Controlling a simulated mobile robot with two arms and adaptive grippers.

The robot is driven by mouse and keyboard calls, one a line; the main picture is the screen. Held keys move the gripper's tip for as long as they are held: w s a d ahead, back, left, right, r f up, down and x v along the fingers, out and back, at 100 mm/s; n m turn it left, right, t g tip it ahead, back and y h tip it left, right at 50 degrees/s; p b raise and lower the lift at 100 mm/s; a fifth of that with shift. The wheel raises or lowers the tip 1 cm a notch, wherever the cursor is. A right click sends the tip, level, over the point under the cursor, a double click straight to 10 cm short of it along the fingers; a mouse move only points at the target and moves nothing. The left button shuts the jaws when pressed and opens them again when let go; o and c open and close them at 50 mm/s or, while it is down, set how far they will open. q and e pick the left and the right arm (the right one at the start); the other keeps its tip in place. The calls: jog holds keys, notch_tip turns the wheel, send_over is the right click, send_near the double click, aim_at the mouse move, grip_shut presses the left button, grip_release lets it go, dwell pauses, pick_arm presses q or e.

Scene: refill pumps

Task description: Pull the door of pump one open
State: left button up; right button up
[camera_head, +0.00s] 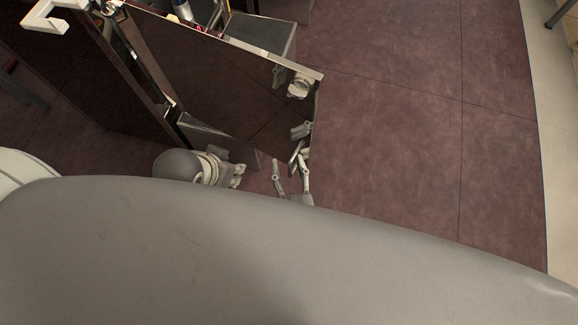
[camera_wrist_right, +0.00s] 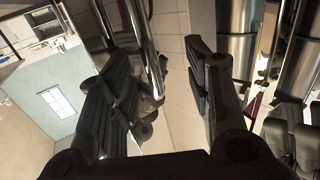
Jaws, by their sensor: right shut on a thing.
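A dark, glossy door (camera_head: 215,75) with a pale top edge stands swung out from a dark cabinet in the head view. I take it for the door of pump one; no label is readable. My right gripper (camera_head: 291,180) is low at the door's near outer end, partly hidden by my own body. In the right wrist view, the gripper (camera_wrist_right: 165,100) has its fingers on both sides of a shiny metal bar (camera_wrist_right: 150,55), which looks like part of the door. The exact contact is hard to see. Mirrored finger shapes show in the door.
A grey box-like surface (camera_head: 262,34) and small items stand behind the door. A white bracket (camera_head: 58,14) shows at the top left. The reddish tiled floor (camera_head: 400,120) to the right of the door is clear.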

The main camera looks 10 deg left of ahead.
jog(key=v, duration=1.2)
jog(key=shift+w+d, duration=0.1)
jog(key=shift+w, duration=0.05)
